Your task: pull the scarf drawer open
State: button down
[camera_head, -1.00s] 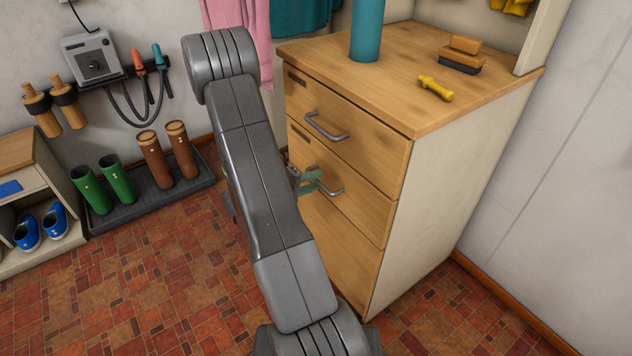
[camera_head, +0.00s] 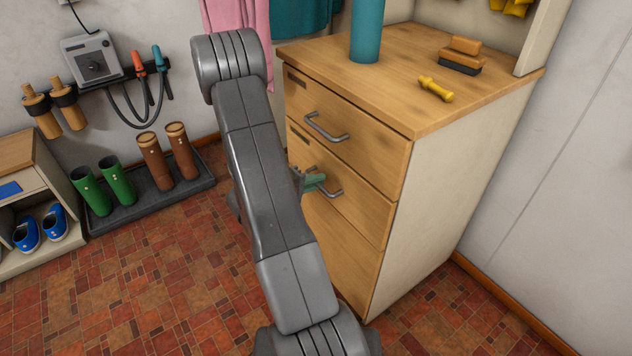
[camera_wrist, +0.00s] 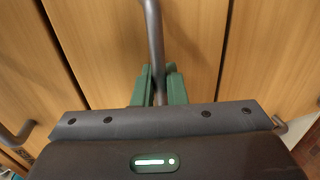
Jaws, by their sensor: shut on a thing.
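A wooden chest has three stacked drawers: a top one (camera_head: 372,150), a middle one (camera_head: 368,205) and a bottom one (camera_head: 345,268). All look flush with the front. I cannot read any label to tell which is the scarf drawer. My gripper (camera_head: 316,182) is at the middle drawer, its green fingers shut on that drawer's grey bar handle (camera_head: 334,193). In the wrist view the handle (camera_wrist: 154,35) runs between the two fingers (camera_wrist: 159,86). My arm hides the left part of the lower drawers.
On the chest top are a teal cylinder (camera_head: 365,32), a brush (camera_head: 461,55) and a yellow dumbbell-shaped thing (camera_head: 435,88). Boots stand on a dark tray (camera_head: 136,200) at left, beside a shoe shelf (camera_head: 38,180). The tiled floor before the chest is largely clear.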

jog(key=f+b+v, duration=0.2)
jog(key=f+v, duration=0.1)
jog(key=v, duration=1.3)
jog(key=a+f+b+v, duration=0.1)
jog(key=f+b+v, duration=0.1)
jog(key=v, duration=1.3)
jog(key=shift+s+a+f+b, duration=0.35)
jog(key=shift+s+f, duration=0.25)
jog(key=shift+f, duration=0.15)
jog(key=c, duration=1.6)
grip_release()
jog(key=p+v, duration=0.3)
jog(key=v, duration=1)
jog(key=shift+s+a, duration=0.2)
jog(key=shift+a, duration=0.1)
jog(key=b+x, duration=0.3)
jog(key=x, duration=1.1)
jog(key=shift+r, duration=0.15)
